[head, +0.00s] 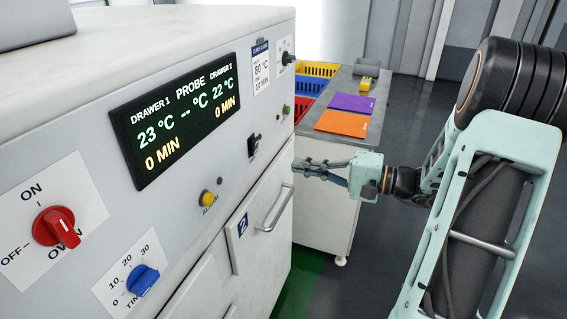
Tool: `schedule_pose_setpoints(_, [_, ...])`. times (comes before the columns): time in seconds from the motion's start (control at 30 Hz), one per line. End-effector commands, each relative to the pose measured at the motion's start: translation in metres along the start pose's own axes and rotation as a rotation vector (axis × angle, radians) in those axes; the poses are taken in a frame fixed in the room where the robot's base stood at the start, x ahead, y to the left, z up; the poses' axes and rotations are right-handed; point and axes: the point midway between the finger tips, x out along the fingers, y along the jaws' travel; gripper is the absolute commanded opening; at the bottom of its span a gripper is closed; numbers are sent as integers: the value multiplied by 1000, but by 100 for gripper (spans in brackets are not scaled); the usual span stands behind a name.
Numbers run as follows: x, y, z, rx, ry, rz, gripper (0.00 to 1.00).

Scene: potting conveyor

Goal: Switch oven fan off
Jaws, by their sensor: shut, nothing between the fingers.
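The oven's white front panel (85,130) fills the left of the head view. A black toggle switch (253,145) sits right of the display; its label is too small to read. A black rotary knob (287,58) is on a small plate at the panel's far end, its label also unreadable. I cannot tell which of these is the fan control. My gripper (299,168) is shut and empty, its fingers pointing left toward the oven front, near the drawer 2 handle and below a green button (286,109). I cannot tell whether it touches the oven.
A red oven knob (54,226), blue timer knob (143,280) and yellow alarm button (207,198) are on the panel. The drawer handle (275,208) sticks out. A grey bench (340,90) with bins and orange and purple sheets stands behind. Floor is clear at right.

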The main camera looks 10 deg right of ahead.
Motion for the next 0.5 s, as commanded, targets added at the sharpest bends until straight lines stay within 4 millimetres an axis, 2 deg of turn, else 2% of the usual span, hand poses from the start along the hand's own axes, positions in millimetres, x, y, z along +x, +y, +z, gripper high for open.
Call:
schedule_pose_setpoints(0.1, [-22,7,-1,0,3,1,0])
schedule_pose_setpoints(0.2, [-34,9,-1,-1,2,0,0])
schedule_pose_setpoints(0.5, [-44,11,0,-1,0,-1,0])
